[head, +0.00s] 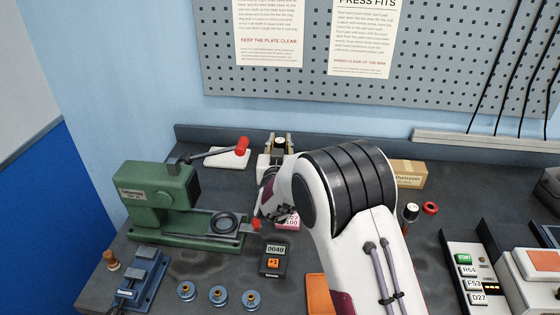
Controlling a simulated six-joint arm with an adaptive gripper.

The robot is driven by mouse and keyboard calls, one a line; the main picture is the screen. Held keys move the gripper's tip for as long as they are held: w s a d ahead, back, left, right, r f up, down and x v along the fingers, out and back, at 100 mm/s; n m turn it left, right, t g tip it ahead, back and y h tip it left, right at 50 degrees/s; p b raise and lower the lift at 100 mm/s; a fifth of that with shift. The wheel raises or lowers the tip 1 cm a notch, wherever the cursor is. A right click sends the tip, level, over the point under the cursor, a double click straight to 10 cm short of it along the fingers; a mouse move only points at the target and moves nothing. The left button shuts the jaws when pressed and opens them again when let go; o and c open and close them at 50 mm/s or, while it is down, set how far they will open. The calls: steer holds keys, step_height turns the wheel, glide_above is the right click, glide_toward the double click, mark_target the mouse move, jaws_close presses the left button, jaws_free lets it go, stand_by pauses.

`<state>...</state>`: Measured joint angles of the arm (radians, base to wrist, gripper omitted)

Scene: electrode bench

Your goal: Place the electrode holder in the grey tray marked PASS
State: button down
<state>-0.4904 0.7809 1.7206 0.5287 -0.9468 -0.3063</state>
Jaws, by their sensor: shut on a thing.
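My arm reaches in from the bottom right, and my gripper (266,208) is at its far end, just right of the green bench machine (162,200). The gripper is small and dark here and turned away. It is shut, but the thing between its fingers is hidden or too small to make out. I cannot pick out the electrode holder for certain. No grey tray with a readable PASS mark shows; my arm covers part of the bench. Three small blue round pieces with brass tops (218,295) stand in a row at the front.
A pink label reading 100 (291,220) and a dark meter reading 0040 (273,258) lie close to the gripper. An orange tray (318,292) is partly behind my arm. A blue vise (142,277) stands front left, a cardboard box (408,173) at the back, labelled slots (469,270) at right.

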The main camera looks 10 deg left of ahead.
steer(key=shift+f, duration=1.1)
steer(key=shift+f, duration=1.85)
steer(key=shift+f, duration=0.1)
steer(key=c, duration=1.7)
jaws_free()
steer(key=shift+f, duration=0.1)
